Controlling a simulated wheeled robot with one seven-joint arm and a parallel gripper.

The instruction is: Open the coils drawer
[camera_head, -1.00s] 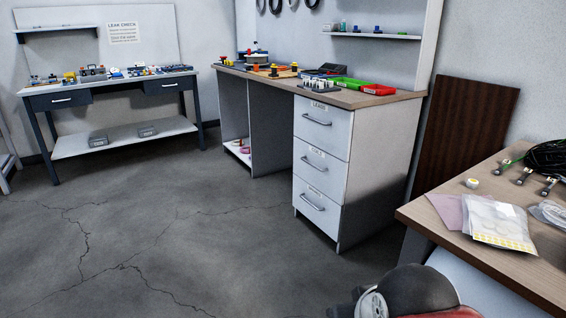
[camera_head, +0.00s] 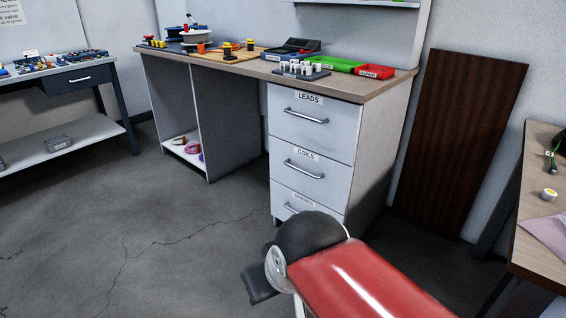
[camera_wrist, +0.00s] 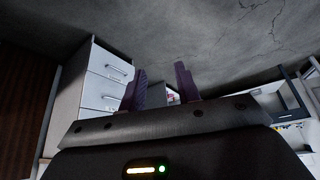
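The coils drawer (camera_head: 318,190) is the middle one of a white drawer unit under the workbench. It is closed, with a bar handle (camera_head: 303,169) and a "COILS" label (camera_head: 306,155). The leads drawer (camera_head: 325,133) above it is closed; the lowest drawer (camera_head: 282,199) is partly hidden by my arm. In the wrist view, my gripper (camera_wrist: 161,70) is open, its two dark fingers apart with nothing between them. Drawer fronts (camera_wrist: 104,88) show beyond and left of the fingers; I cannot tell which drawers they are. In the head view I cannot make out the fingers.
The workbench top (camera_head: 240,67) holds a green bin (camera_head: 334,64), a red bin (camera_head: 373,71) and small parts. A dark wooden board (camera_head: 460,140) leans right of the unit. A side table (camera_head: 535,245) stands at right. The floor (camera_head: 150,240) in front is clear.

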